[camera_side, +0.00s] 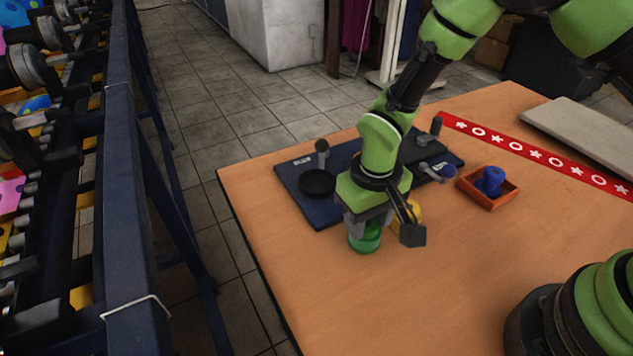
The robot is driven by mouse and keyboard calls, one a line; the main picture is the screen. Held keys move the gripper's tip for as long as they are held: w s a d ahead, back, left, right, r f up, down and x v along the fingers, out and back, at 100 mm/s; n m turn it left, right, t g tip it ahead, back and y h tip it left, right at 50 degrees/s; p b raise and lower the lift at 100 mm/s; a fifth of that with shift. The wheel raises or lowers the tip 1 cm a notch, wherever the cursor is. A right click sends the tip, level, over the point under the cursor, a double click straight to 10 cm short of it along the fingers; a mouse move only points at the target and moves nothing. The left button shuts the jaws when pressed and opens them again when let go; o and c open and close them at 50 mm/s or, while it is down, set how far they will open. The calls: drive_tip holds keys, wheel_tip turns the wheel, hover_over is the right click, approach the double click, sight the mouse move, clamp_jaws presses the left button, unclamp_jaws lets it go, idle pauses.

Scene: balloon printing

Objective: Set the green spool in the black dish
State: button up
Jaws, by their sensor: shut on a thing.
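The green spool (365,238) is under my gripper (366,222), near the table's left edge. My gripper points down and is shut on the spool, hiding its upper part. Whether the spool touches the table or hangs just above it, I cannot tell. The black dish (318,183) is round and sits on the left part of the dark blue board (315,213), behind and left of my gripper. The dish looks empty.
A yellow thing (413,212) is partly hidden behind my gripper. A blue spool (491,181) stands in an orange tray (488,203) to the right. Knobbed posts (322,150) rise from the board. A red patterned strip (535,155) crosses the table. The table front is clear.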

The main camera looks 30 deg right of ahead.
drive_tip(key=shift+r, duration=0.55)
drive_tip(key=shift+r, duration=3.15)
drive_tip(key=shift+w, duration=0.1)
drive_tip(key=w+a+r+m, duration=0.1)
drive_tip(key=w+m, duration=0.4)
drive_tip(key=w, duration=0.8)
drive_tip(key=shift+w+a+r+m, duration=0.15)
drive_tip(key=shift+w+r+m, duration=0.05)
drive_tip(key=shift+w+m, duration=0.2)
drive_tip(key=shift+f, duration=2.4)
